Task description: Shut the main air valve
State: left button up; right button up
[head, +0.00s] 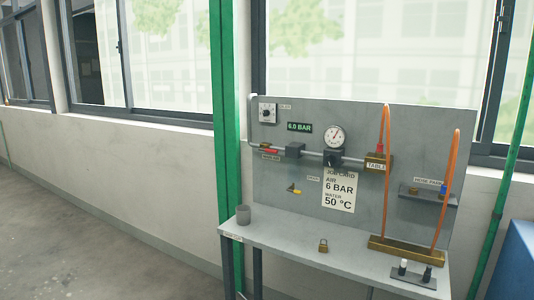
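A grey panel (290,200) stands at the back of a workbench. A yellow-and-dark lever piece (294,189) sits lower on the panel. A round gauge (334,137) and a green "6.0 BAR" display (299,127) are above the pipe. Neither gripper is in view.
A job card (339,190) hangs on the panel. A green post (226,120) stands at the left. Floor (90,240) is clear there.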

aim_at(268, 151)
jog(key=i+j+z, duration=0.1)
jog(key=i+j, duration=0.3)
jog(key=i+j+z, duration=0.1)
jog(key=i+j, duration=0.25)
jog(key=i+j+z, duration=0.1)
jog(key=i+j, duration=0.25)
jog(key=j, duration=0.2)
jog(key=i+j, duration=0.35)
jog(key=j, duration=0.15)
jog(key=i+j+z, duration=0.15)
jog(key=i+j, duration=0.2)
jog(key=j, duration=0.15)
